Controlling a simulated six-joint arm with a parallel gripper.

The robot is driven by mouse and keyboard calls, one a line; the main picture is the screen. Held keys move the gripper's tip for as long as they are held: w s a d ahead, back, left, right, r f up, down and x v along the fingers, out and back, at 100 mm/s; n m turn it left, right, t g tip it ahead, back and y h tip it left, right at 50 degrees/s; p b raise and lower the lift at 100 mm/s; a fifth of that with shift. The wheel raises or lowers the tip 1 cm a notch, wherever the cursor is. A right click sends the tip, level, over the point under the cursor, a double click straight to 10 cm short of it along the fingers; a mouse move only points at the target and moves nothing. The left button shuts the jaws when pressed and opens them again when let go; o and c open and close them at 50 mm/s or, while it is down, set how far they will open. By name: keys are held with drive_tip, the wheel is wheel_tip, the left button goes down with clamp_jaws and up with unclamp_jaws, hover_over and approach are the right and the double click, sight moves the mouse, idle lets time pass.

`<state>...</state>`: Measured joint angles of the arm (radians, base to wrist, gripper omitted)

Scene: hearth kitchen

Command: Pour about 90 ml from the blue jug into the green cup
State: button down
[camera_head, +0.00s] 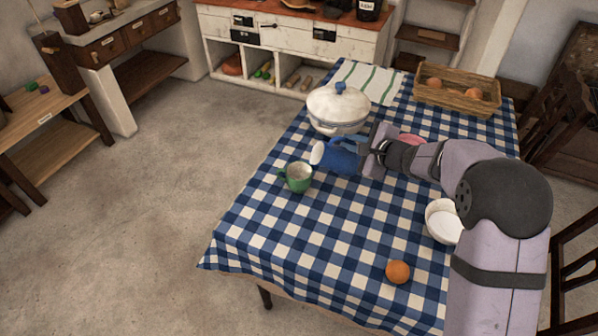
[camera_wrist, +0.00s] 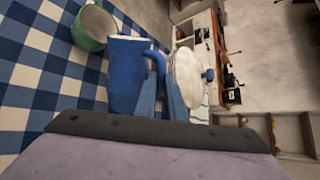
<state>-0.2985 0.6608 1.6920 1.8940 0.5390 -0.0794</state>
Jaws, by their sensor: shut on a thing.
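The blue jug (camera_head: 342,160) is tipped well over above the table, its pale mouth facing left toward the green cup. It also shows in the wrist view (camera_wrist: 125,75). My gripper (camera_head: 366,157) is shut on the jug from the right side; its blue fingers show in the wrist view (camera_wrist: 162,88). The green cup (camera_head: 298,178) stands upright on the checked cloth, just left of and nearer than the jug's mouth. It also shows in the wrist view (camera_wrist: 91,28). I see no stream of liquid, and cannot tell the level in either vessel.
A white lidded pot (camera_head: 338,107) stands close behind the jug. A striped towel (camera_head: 370,82) and a wicker basket (camera_head: 458,92) lie farther back. A white bowl (camera_head: 441,222) and an orange (camera_head: 398,272) are at the right front. The checked cloth (camera_head: 300,235) is clear in front of the cup.

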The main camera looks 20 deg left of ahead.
sight(336, 153)
drive_tip(key=shift+s+a+r, duration=0.15)
drive_tip(key=shift+a+r, duration=0.05)
drive_tip(key=shift+r, duration=0.2)
drive_tip(key=shift+s+a+r+n+t+h+b, duration=0.3)
drive_tip(key=shift+a+r+n+h+b, duration=0.15)
drive_tip(key=shift+b, duration=0.25)
drive_tip(key=shift+a+r, duration=0.1)
drive_tip(key=shift+r, duration=0.1)
drive_tip(key=shift+s+a+r+n+h+b, duration=0.35)
drive_tip(key=shift+s+a+h+b, duration=0.15)
drive_tip(key=shift+a, duration=0.2)
drive_tip(key=shift+s+a+r+t, duration=0.3)
drive_tip(key=shift+s+a, duration=0.05)
drive_tip(key=shift+a, duration=0.2)
drive_tip(key=shift+s+a+r+n+h, duration=0.5)
drive_tip(key=shift+a+n+h, duration=0.15)
drive_tip(key=shift+a+n, duration=0.1)
idle(1.2)
drive_tip(key=shift+w+d+f+m, duration=0.2)
drive_tip(key=shift+d+f+m, duration=0.05)
drive_tip(key=shift+d, duration=0.05)
drive_tip(key=shift+w+d+f+m+y, duration=0.2)
drive_tip(key=shift+w+d+y, duration=0.1)
drive_tip(key=shift+d, duration=0.1)
drive_tip(key=shift+w+d+f+m+y, duration=0.2)
drive_tip(key=shift+w+d+y, duration=0.1)
drive_tip(key=shift+d, duration=0.1)
